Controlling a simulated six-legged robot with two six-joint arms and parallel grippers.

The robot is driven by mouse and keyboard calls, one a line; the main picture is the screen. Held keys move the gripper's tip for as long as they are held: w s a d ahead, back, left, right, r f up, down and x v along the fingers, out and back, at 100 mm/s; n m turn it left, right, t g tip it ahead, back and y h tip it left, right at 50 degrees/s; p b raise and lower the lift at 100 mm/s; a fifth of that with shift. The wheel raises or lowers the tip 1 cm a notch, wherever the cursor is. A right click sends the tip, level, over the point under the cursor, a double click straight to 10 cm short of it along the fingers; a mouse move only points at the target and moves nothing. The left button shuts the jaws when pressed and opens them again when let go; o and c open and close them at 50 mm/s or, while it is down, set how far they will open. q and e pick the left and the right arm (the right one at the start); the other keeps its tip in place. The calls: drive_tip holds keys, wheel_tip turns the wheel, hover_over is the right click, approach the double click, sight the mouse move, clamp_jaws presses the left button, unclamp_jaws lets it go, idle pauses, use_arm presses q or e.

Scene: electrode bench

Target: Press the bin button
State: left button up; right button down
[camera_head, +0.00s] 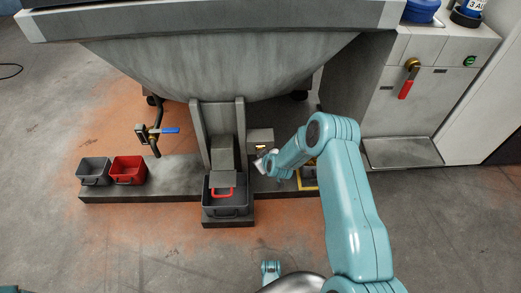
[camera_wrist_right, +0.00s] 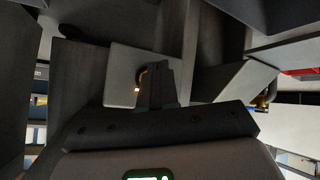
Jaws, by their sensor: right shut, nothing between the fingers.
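A small pale box (camera_head: 260,138) stands on the low plinth just right of the hopper's chute. I take it to be the button box; the button itself cannot be made out in the head view. My right gripper (camera_head: 264,164) is just in front of and below this box, shut and empty. In the right wrist view, the shut fingers (camera_wrist_right: 174,66) point at a pale plate (camera_wrist_right: 122,76) with a small orange light and a curved dark part by the fingers. I cannot tell whether the fingertips touch it.
A dark bin (camera_head: 226,203) with a red handle sits under the chute (camera_head: 222,150). A grey bin (camera_head: 94,171) and a red bin (camera_head: 128,170) stand at the left. A yellow-edged frame (camera_head: 307,180) lies partly behind my right arm. A cabinet with a red-handled valve (camera_head: 405,89) is right.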

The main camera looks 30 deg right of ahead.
drive_tip(key=shift+w+d+b, duration=0.25)
drive_tip(key=shift+w+b, duration=0.1)
drive_tip(key=shift+b, duration=0.1)
drive_tip(key=shift+w+d+b, duration=0.2)
drive_tip(key=shift+w+b, duration=0.1)
drive_tip(key=shift+w, duration=0.05)
idle(0.5)
idle(0.4)
drive_tip(key=shift+s+a+p, duration=0.4)
drive_tip(key=shift+s+a, duration=0.05)
drive_tip(key=shift+s, duration=0.25)
drive_tip(key=shift+s, duration=0.1)
